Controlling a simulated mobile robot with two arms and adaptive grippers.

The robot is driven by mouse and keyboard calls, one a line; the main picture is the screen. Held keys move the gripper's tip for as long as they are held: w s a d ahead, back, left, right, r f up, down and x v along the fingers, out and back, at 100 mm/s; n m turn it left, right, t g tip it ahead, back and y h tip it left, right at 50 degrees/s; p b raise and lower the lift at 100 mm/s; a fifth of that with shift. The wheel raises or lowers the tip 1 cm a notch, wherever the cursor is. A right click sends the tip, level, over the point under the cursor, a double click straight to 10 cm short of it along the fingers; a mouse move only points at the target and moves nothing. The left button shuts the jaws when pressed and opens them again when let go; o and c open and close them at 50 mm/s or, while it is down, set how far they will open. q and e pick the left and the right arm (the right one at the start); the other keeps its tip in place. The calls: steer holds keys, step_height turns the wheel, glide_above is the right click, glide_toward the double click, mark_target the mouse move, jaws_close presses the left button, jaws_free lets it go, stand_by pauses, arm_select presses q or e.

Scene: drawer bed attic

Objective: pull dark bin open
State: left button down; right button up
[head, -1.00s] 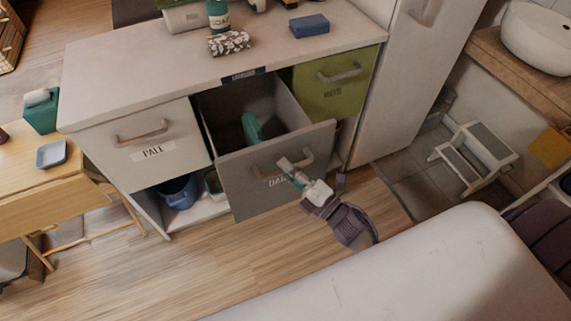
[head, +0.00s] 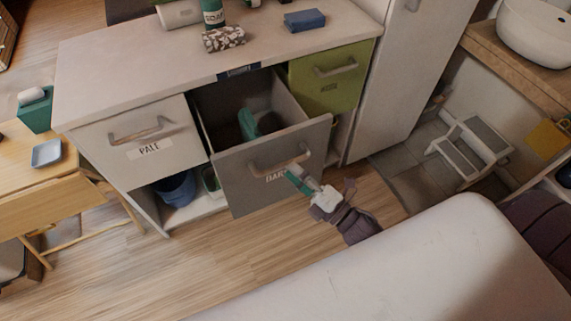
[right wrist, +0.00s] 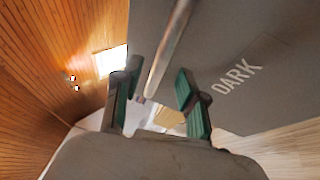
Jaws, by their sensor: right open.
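The dark bin (head: 247,188) is a grey drawer front in the middle of the cabinet, with part of a "DARK" label showing. It stands pulled out, and a green item (head: 262,122) shows inside it. Its bar handle (head: 281,160) runs across the front; in the right wrist view the handle (right wrist: 168,45) stands ahead of the fingers. My right gripper (head: 299,176) is open, just below and in front of the handle, apart from it. In the right wrist view its green-padded fingers (right wrist: 160,100) are spread with nothing held. My left gripper is not in view.
A closed pale bin (head: 140,137) is at left and a closed green bin (head: 330,76) at right. The white counter (head: 150,60) holds a blue block (head: 305,20). A white bed-like surface (head: 400,270) fills the lower right. A step stool (head: 470,150) stands right.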

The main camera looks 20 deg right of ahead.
steer(key=v, duration=0.8)
steer(key=shift+s, duration=0.25)
steer(key=shift+d, duration=0.1)
steer(key=s+d+f+m+g+h+p, duration=0.1)
steer(key=s+f+m+g+h, duration=0.25)
steer(key=f+m, duration=0.65)
steer(key=s+d+f+m+g+h+p, duration=0.15)
steer(key=f+m+g+h, duration=0.25)
steer(key=f, duration=1.2)
steer(key=s+f+m+g+p, duration=0.1)
steer(key=s+f+m+g, duration=0.2)
steer(key=s, duration=0.8)
steer(key=s+a+f+m+g+p, duration=0.1)
steer(key=s+f+m+g, duration=0.3)
steer(key=s+f, duration=0.6)
steer(key=s+g+h, duration=0.1)
steer(key=g, duration=0.1)
steer(key=shift+s+a+g, duration=0.2)
steer(key=shift+a+g, duration=0.1)
steer(key=shift+g, duration=0.05)
